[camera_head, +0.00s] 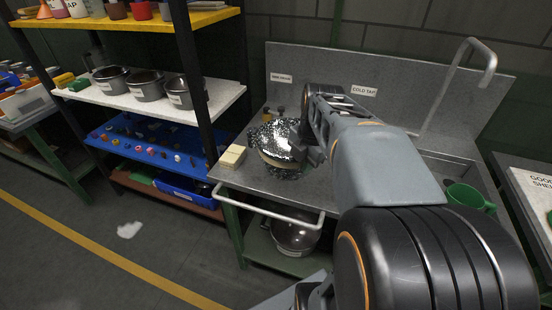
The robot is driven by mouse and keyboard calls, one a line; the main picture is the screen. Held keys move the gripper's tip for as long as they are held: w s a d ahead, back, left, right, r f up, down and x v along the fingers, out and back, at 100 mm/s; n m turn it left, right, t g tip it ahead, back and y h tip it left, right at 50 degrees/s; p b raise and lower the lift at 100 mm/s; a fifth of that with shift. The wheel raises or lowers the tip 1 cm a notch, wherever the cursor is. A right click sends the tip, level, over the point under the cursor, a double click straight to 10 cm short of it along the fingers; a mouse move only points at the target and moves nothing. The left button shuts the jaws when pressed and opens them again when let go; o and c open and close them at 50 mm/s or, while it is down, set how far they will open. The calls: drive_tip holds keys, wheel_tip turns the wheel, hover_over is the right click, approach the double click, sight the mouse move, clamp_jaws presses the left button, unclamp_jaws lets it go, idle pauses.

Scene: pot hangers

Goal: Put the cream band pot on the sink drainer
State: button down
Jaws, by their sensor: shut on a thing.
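The pot (270,140) is a round, shiny, black-and-white speckled thing over the left part of the sink unit, with a pale cream strip along its lower edge. My gripper (303,152) is at the pot's right side and shut on it; the fingertips are partly hidden by my arm and the glare. The sink drainer (300,193) is the flat grey metal top under and in front of the pot. I cannot tell whether the pot touches it.
A pale block (233,156) lies at the drainer's left edge. A green mug (470,198) stands at the right by the sink basin. A tall tap (455,85) rises behind. A rail (265,208) runs along the front. Shelving with several pots (147,85) stands left.

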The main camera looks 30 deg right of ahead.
sight(283, 149)
drive_tip(key=w+f, duration=0.1)
drive_tip(key=w, duration=0.1)
drive_tip(key=w+d+f, duration=0.1)
drive_tip(key=w, duration=0.2)
drive_tip(key=w+f+p, duration=0.1)
drive_tip(key=w, duration=0.2)
drive_tip(key=shift+d+f, duration=0.3)
drive_tip(key=shift+w+d+f, duration=0.2)
drive_tip(key=shift+w+f, duration=0.5)
drive_tip(key=shift+f, duration=0.75)
drive_tip(key=shift+w+d+f, duration=0.15)
drive_tip(key=shift+w+f, duration=0.55)
drive_tip(key=shift+f, duration=0.7)
drive_tip(key=shift+w+d+f, duration=0.2)
drive_tip(key=shift+w+f, duration=0.5)
drive_tip(key=shift+f, duration=0.75)
drive_tip(key=shift+f, duration=0.2)
drive_tip(key=c, duration=1.1)
unclamp_jaws()
drive_tip(key=shift+c, duration=0.2)
